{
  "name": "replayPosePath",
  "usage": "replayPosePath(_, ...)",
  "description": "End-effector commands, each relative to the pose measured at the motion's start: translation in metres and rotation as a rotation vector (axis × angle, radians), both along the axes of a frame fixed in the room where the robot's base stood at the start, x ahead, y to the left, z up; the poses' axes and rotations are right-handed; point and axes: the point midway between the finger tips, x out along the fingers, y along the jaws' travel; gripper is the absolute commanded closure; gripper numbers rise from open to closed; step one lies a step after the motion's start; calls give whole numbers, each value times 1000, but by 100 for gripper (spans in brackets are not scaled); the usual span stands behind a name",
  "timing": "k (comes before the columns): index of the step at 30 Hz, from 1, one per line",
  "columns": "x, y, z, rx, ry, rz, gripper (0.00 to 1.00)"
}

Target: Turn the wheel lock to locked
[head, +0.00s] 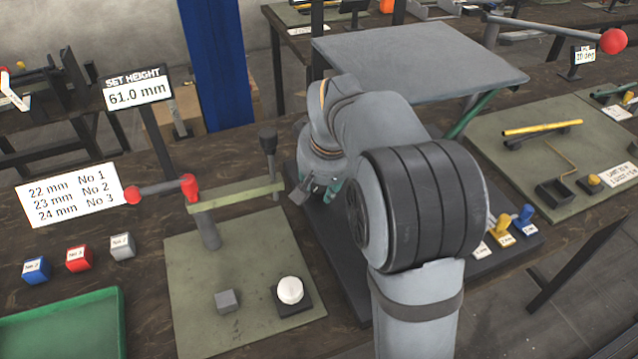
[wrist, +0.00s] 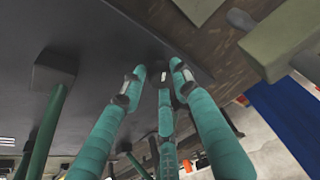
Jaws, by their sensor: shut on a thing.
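My gripper (head: 310,186) is low at the left edge of the dark base under the grey platform (head: 420,55) in the head view. In the wrist view its teal fingers (wrist: 157,84) come together just over the dark base (wrist: 110,35). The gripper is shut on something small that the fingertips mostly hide. I cannot make out a wheel lock clearly in either view, nor tell its setting. My own arm covers much of the base in the head view.
Yellow and blue pegs (head: 512,224) stand at right.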

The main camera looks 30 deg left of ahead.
Motion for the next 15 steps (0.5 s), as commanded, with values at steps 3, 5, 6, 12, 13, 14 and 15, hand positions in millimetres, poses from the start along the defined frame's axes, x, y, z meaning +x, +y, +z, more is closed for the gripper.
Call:
replayPosePath(3, 1, 3, 3, 7, -8, 4, 88)
replayPosePath(5, 1, 3, 3, 8, -9, 4, 91)
replayPosePath(6, 1, 4, 4, 9, -9, 4, 94)
replayPosePath(12, 1, 5, 4, 12, -11, -15, 97)
replayPosePath(13, 1, 5, 4, 11, -11, -28, 97)
replayPosePath(14, 1, 6, 4, 12, -12, -47, 97)
replayPosePath(15, 0, 6, 4, 12, -12, -77, 97)
